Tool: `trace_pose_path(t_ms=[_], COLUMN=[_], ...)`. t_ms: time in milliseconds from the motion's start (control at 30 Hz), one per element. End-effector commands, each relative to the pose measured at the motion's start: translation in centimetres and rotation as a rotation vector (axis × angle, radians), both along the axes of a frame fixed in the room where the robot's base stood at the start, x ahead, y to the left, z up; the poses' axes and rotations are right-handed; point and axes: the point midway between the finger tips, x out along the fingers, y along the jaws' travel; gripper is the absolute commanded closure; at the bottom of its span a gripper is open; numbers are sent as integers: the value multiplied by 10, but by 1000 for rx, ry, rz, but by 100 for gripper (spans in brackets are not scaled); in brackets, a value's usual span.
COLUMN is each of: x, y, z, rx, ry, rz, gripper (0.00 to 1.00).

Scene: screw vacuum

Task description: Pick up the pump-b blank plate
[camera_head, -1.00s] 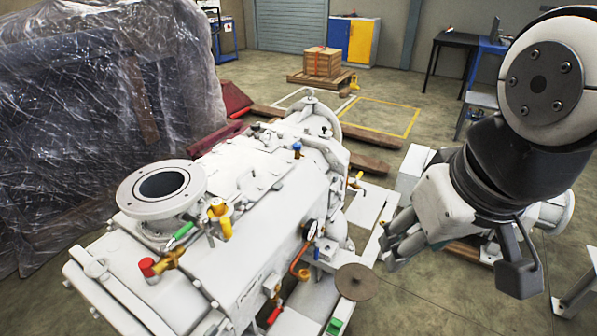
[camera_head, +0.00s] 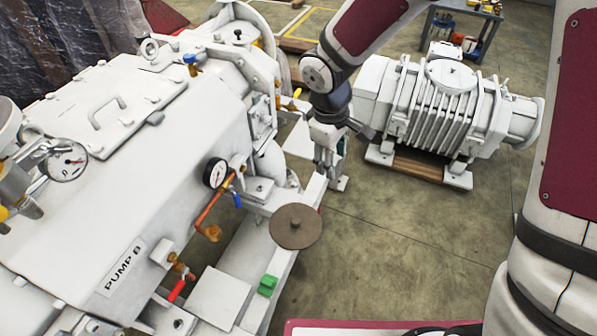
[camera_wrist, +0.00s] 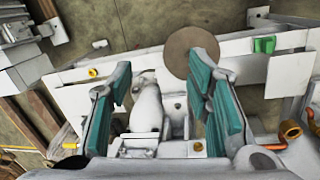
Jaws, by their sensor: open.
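The blank plate is a flat brown-grey disc (camera_head: 295,226) with a small central mark. It lies on the white frame at the side of the pump labelled PUMP B (camera_head: 125,268), overhanging the frame's edge. My gripper (camera_head: 328,172) is open and points down, above and behind the disc in the head view, apart from it. In the wrist view the disc (camera_wrist: 192,52) shows beyond the fingers, partly hidden by the right teal-padded finger. Nothing is between the fingers (camera_wrist: 160,105) except the pump frame seen below.
A pressure gauge (camera_head: 215,173), an orange pipe (camera_head: 209,212) and a blue handle (camera_head: 236,199) stand close left of the disc. A green block (camera_head: 267,286) sits on the frame in front. A second white pump (camera_head: 445,105) stands at the back right. Floor right of the disc is clear.

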Motion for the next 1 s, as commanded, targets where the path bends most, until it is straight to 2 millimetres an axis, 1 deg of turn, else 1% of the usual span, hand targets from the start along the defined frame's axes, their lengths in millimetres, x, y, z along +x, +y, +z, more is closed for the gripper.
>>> trace_pose_path(t_ms=[33, 100, 200, 300, 400, 500, 567, 800, 900, 1000], x=[5, 8, 9, 8, 7, 6, 6, 6, 7, 7], y=[15, 33, 55, 71, 80, 84, 84, 83, 84, 83], z=[-36, -68, -106, -131, -145, -157, -165, -211, -224, -232], rx=[15, 39, 71, 96, 114, 119, 119, 118, 119, 118], ry=[31, 56, 86, 105, 117, 121, 122, 123, 121, 120], rz=[45, 101, 165, 208, 232, 241, 242, 242, 240, 240], gripper=[54, 54, 54, 54, 54, 54, 54, 54, 54, 54])
